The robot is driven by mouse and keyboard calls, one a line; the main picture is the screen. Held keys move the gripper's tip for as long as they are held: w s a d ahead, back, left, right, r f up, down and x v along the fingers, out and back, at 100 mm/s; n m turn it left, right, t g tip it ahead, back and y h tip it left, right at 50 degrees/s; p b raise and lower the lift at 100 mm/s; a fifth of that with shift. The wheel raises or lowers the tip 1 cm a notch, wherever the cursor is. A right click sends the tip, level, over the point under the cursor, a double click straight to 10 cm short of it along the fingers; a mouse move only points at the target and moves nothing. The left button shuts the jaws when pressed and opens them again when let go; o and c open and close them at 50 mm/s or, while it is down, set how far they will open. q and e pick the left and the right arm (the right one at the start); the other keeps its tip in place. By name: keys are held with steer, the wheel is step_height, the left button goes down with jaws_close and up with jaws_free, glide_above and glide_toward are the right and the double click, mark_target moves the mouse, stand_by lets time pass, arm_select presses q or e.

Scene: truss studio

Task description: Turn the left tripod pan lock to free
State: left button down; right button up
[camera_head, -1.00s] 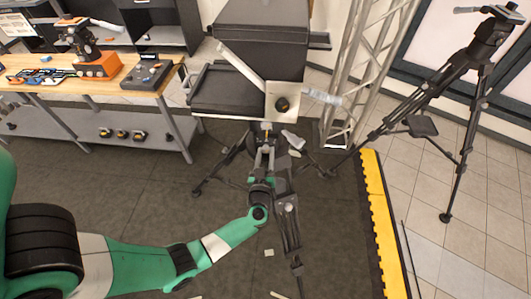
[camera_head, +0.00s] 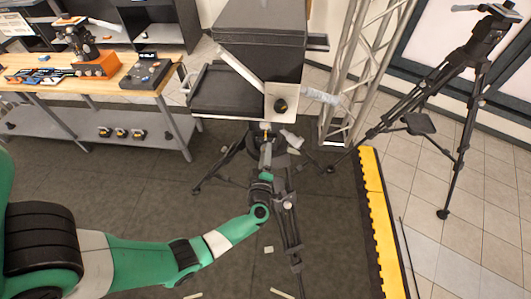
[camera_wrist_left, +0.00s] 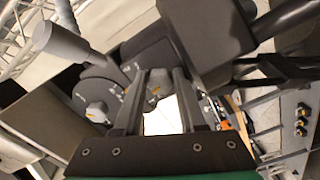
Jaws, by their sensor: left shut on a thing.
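The left tripod (camera_head: 288,215) stands in the middle of the head view under a large dark camera rig (camera_head: 262,45). My left gripper (camera_head: 266,139) reaches up to the tripod head, just below the rig. In the left wrist view its two fingers (camera_wrist_left: 164,76) point at the dark head and are shut on a small part there. This looks like the pan lock, mostly hidden by the fingers, so its setting cannot be read. My right gripper is not in view.
A pale pan handle (camera_head: 240,66) slants across the rig. A second tripod (camera_head: 470,75) stands at the right, beyond a truss (camera_head: 357,75) and a yellow-edged mat border (camera_head: 375,215). A workbench (camera_head: 150,88) with gear is at the left. Dark floor in front is mostly clear.

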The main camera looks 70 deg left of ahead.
arm_select(q)
steer(key=n, duration=0.5)
steer(key=shift+r+b, duration=0.15)
steer(key=shift+b, duration=0.15)
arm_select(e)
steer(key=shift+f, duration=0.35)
arm_select(q)
steer(key=shift+c, duration=2.3)
jaws_free()
